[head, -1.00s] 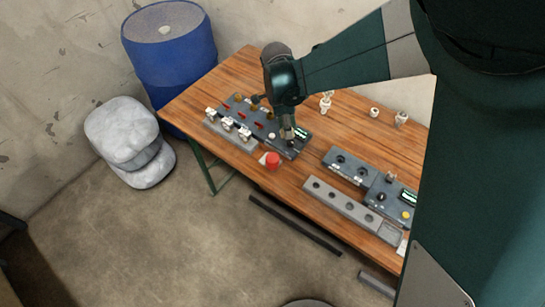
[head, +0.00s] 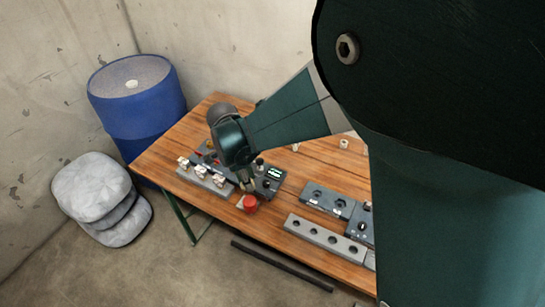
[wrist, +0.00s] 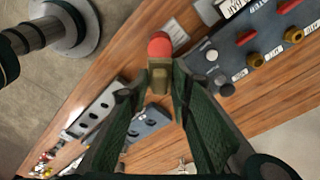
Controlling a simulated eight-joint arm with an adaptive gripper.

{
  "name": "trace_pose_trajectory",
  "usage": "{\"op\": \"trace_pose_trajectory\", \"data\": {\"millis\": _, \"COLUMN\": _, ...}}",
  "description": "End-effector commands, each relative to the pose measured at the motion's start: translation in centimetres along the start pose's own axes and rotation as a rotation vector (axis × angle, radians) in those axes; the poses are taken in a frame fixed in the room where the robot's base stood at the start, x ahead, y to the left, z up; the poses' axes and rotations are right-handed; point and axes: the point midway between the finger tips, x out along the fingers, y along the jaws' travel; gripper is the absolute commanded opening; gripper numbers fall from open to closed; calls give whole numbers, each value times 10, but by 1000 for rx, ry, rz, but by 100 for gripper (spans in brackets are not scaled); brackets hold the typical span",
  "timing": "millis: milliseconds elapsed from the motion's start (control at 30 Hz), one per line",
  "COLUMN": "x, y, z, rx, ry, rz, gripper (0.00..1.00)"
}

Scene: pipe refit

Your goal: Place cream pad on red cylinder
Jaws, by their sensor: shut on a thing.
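The red cylinder (head: 250,203) stands at the table's front edge, just in front of the dark panel. It also shows in the wrist view (wrist: 160,45), right beyond my fingertips. My gripper (head: 248,187) points down just behind and above the cylinder in the head view. In the wrist view my gripper (wrist: 160,75) is shut on a small cream-tan piece (wrist: 160,62), which I take to be the cream pad.
A dark panel (head: 270,180) with knobs and red levers lies beside the cylinder on the wooden table (head: 305,165). A grey strip with holes (head: 322,239) lies to the right. A blue barrel (head: 140,105) and grey cushions (head: 95,195) stand left. Bare wood separates panel and strip.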

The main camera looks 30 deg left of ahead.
Motion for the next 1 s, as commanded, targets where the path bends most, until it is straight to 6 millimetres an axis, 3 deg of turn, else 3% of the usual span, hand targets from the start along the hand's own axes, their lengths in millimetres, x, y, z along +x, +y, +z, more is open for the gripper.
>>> {"op": "trace_pose_trajectory", "data": {"millis": 400, "x": 49, "y": 0, "z": 7, "rx": 0, "ry": 0, "rz": 0, "gripper": 13}}
{"op": "trace_pose_trajectory", "data": {"millis": 1000, "x": 63, "y": 0, "z": 9, "rx": 0, "ry": 0, "rz": 0, "gripper": 13}}
